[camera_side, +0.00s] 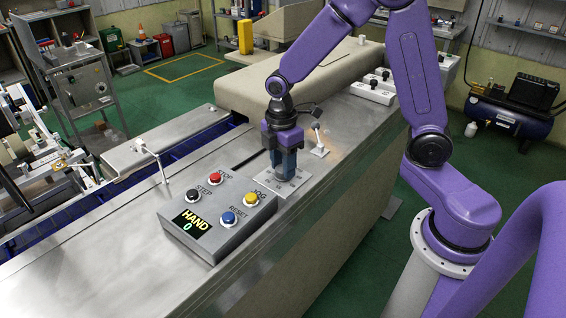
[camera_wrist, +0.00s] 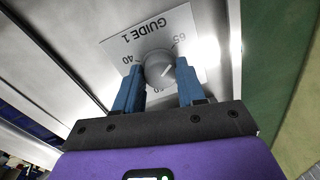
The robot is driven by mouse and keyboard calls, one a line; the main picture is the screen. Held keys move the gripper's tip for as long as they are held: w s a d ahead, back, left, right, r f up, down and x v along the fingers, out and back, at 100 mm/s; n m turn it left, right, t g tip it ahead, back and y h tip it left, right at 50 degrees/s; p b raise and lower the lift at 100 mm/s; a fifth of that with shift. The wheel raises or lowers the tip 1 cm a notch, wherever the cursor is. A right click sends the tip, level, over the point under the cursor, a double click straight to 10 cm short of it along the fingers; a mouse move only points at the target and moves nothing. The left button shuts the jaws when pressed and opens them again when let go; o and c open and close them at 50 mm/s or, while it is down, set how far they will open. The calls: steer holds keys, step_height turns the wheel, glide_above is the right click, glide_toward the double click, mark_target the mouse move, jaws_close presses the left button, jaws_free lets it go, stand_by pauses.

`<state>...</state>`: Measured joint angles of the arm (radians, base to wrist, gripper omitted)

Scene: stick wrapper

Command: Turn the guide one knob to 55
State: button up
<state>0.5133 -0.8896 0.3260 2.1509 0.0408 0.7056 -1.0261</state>
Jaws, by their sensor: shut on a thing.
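The guide one knob (camera_wrist: 158,66) is a grey round knob with a white pointer line, on a pale plate (camera_wrist: 125,45) marked GUIDE 1. The numbers 40 and 65 show on the plate; another number below the knob is partly hidden. The pointer line slants, and I cannot read its exact value. My gripper (camera_side: 284,172) points down over the plate, its blue fingers shut on the knob from both sides. In the side view the fingers hide the knob, and the plate (camera_side: 299,180) lies under them.
A grey control box (camera_side: 228,237) with STOP, STEP, JOG and RESET buttons stands left of the plate; its display reads HAND 0. A small post on a white base (camera_side: 320,151) stands close behind my gripper. A beige cover (camera_side: 300,75) lies further back. The metal bench front is clear.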

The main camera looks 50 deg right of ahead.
steer(key=m, duration=0.9)
steer(key=shift+s+m, duration=0.1)
steer(key=shift+m, duration=0.2)
steer(key=m, duration=0.5)
steer(key=shift+t, duration=0.3)
steer(key=shift+m, duration=2.5)
steer(key=o, duration=1.1)
steer(key=shift+c, duration=0.2)
steer(key=shift+r, duration=0.15)
